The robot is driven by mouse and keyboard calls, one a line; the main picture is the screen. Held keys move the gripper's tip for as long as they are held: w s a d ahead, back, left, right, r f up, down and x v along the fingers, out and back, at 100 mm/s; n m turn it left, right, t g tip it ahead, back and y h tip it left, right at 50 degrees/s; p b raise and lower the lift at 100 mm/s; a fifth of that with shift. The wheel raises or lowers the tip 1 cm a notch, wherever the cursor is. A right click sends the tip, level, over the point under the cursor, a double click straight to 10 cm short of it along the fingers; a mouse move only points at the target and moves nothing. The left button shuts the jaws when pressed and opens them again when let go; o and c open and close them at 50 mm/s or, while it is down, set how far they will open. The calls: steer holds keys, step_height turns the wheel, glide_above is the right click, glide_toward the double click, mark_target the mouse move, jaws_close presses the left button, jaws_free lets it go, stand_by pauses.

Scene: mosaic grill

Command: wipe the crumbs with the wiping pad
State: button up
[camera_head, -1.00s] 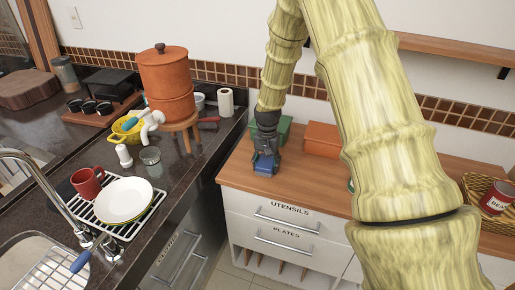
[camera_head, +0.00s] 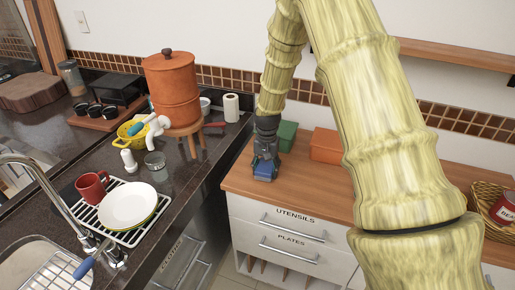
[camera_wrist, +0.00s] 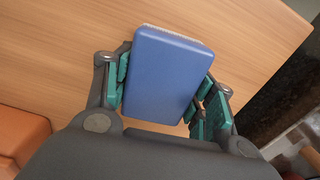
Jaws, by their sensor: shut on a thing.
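The wiping pad (camera_head: 265,171) is a blue block with a pale underside. My gripper (camera_head: 266,160) is shut on it, at the left end of the wooden counter (camera_head: 240,178), above the drawers. In the wrist view the blue pad (camera_wrist: 168,72) sits between the green-padded fingers (camera_wrist: 165,95), with its pale edge at the far side. It is low at the counter; I cannot tell whether it touches the wood. I can make out no crumbs in either view; the pad and gripper hide part of the surface.
A green box (camera_head: 287,136) and an orange box (camera_head: 326,146) stand at the back of the counter, close to my gripper. A basket with a can (camera_head: 504,208) is at the far right. The dark sink counter (camera_head: 190,160) lies to the left across a gap.

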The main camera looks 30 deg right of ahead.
mark_target(261, 163)
steer(key=shift+w+a+r, duration=0.1)
steer(key=shift+w+a, duration=0.2)
steer(key=shift+a, duration=0.05)
steer(key=shift+w+a+p, duration=0.35)
steer(key=shift+w+a, duration=0.1)
steer(key=shift+w, duration=0.1)
steer(key=shift+w+r+p, duration=0.15)
steer(key=shift+r+p, duration=0.25)
steer(key=shift+r, duration=0.25)
steer(key=r, duration=0.1)
steer(key=r+p, duration=0.1)
steer(key=shift+s+d+r+p, duration=0.1)
steer(key=shift+s+r+p, duration=0.2)
steer(key=shift+w+r+p, duration=0.2)
steer(key=shift+r+p, duration=0.6)
steer(key=shift+r, duration=0.2)
steer(key=shift+s+r+p, duration=0.15)
steer(key=shift+r+p, duration=0.35)
steer(key=shift+r, duration=0.35)
steer(key=shift+f, duration=0.1)
